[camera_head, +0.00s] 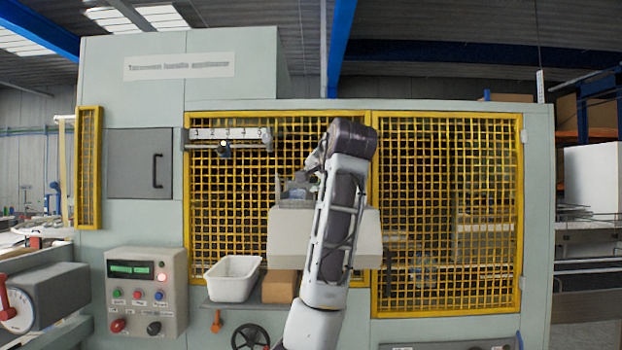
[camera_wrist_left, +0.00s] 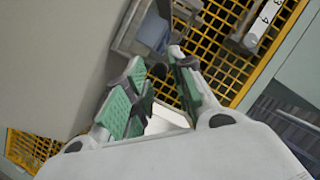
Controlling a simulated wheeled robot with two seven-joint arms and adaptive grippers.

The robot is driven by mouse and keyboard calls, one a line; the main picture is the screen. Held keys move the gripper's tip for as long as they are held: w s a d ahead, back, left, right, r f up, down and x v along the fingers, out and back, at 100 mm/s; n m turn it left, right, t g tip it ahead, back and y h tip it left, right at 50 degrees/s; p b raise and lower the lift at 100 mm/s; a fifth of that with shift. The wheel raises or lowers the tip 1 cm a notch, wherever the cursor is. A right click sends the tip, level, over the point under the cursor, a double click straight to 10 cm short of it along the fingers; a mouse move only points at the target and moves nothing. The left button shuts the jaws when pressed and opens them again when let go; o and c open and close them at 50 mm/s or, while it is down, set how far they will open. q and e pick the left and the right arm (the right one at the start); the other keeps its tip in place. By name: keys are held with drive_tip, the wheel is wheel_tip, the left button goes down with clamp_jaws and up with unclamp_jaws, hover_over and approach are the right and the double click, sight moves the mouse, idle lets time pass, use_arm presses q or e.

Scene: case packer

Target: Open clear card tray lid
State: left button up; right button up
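A grey box-shaped housing (camera_head: 285,238) is mounted on the yellow mesh front, with a small clear, bluish tray part (camera_head: 296,200) at its top. In the left wrist view the bluish part (camera_wrist_left: 153,33) sits in a grey frame just beyond the fingertips. I cannot make out the lid's edge or its angle. My left gripper (camera_head: 304,182) is at the top of the housing, small and partly hidden by my arm. In the wrist view its green-padded fingers (camera_wrist_left: 156,68) are apart, with nothing seen between them. My right gripper is not in view.
A white bin (camera_head: 233,279) and a brown box (camera_head: 279,286) stand on a shelf below the housing. A control box (camera_head: 146,291) with buttons is at the left. A numbered rail (camera_head: 228,134) runs above. Yellow mesh (camera_head: 447,215) covers the right side.

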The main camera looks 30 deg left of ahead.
sight(312, 180)
use_arm(q)
drive_tip(key=shift+p+x, duration=0.4)
drive_tip(key=shift+x, duration=1.45)
drive_tip(key=shift+c, duration=0.4)
clamp_jaws()
